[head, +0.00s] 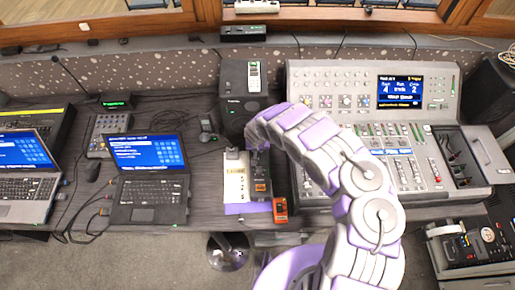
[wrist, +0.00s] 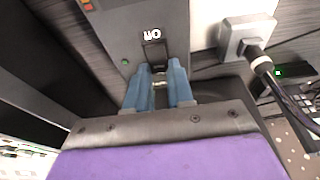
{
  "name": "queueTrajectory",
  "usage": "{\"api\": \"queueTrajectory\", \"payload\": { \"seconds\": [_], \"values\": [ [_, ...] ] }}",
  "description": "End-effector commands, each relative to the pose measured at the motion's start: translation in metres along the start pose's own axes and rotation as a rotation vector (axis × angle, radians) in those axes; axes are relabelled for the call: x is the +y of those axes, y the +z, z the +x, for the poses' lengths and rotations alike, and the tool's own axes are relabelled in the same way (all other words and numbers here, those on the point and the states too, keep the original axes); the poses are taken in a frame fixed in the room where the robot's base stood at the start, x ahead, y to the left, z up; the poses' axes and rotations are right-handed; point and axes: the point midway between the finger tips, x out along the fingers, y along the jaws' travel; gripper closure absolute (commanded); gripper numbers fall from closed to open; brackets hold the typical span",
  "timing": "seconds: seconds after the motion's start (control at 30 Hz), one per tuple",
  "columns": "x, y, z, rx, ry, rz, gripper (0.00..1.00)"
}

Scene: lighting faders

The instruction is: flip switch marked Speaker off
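A dark grey switch panel (wrist: 128,45) is in the wrist view. It carries a small black rocker switch (wrist: 152,37) with a short white label that looks like an upside-down "ON". A small green light (wrist: 125,61) is beside it. My gripper (wrist: 160,68) has two blue fingers just below the switch in the picture, with a narrow gap between the tips. I cannot tell whether they touch the panel. In the head view my gripper (head: 257,148) hangs over a narrow dark unit (head: 260,172); its fingers are mostly hidden by my arm. No "Speaker" wording is legible.
A pale panel (head: 236,180) and an orange-topped box (head: 280,209) lie close to my gripper. A large mixing console (head: 310,110) stands right, a black speaker-like box (head: 242,90) behind, and a laptop (head: 147,175) left.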

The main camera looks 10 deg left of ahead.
Motion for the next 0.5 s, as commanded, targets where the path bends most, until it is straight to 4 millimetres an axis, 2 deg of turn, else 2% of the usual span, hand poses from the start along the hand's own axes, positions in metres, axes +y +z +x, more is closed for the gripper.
{"api": "queueTrajectory", "payload": {
  "seconds": [0.03,0.27,0.5],
  "values": [
    [-0.0021,0.0011,0.0002,-0.001,-0.002,-0.002,0.74],
    [-0.0006,0.0004,0.0005,-0.001,-0.001,-0.001,0.53],
    [0.0011,0.0,-0.0008,-0.001,-0.001,0.0,0.53]
  ]
}}
